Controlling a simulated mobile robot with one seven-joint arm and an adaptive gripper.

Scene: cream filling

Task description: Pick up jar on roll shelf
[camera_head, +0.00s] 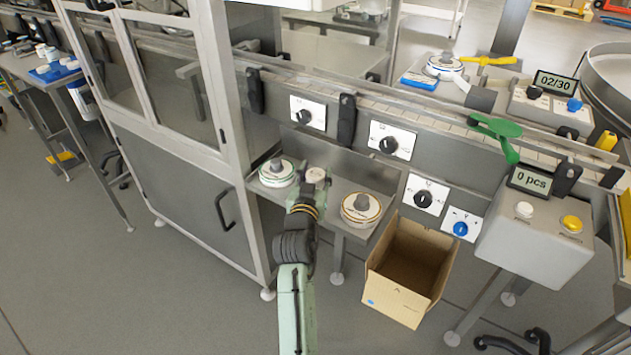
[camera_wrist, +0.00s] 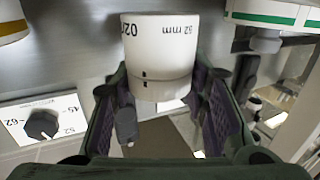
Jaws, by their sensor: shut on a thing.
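A white cylindrical jar (camera_wrist: 160,45) with a "52 mm" marking is between the two fingers of my gripper (camera_wrist: 162,88) in the wrist view. The gripper is shut on it. In the head view the jar's pale top (camera_head: 316,174) shows at my gripper (camera_head: 318,186), over the small metal shelf (camera_head: 335,190) on the machine front. Whether the jar touches the shelf cannot be told. A round white piece with green stripes (camera_head: 277,172) is to its left, and one with yellow-brown stripes (camera_head: 361,208) is to its right. Both also show in the wrist view, green (camera_wrist: 275,14) and yellow (camera_wrist: 12,22).
An open cardboard box (camera_head: 408,270) stands on the floor right of the shelf. Knob panels (camera_head: 388,142) line the machine above. A control box (camera_head: 540,235) with buttons is at the right. The machine cabinet (camera_head: 185,170) is close on the left.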

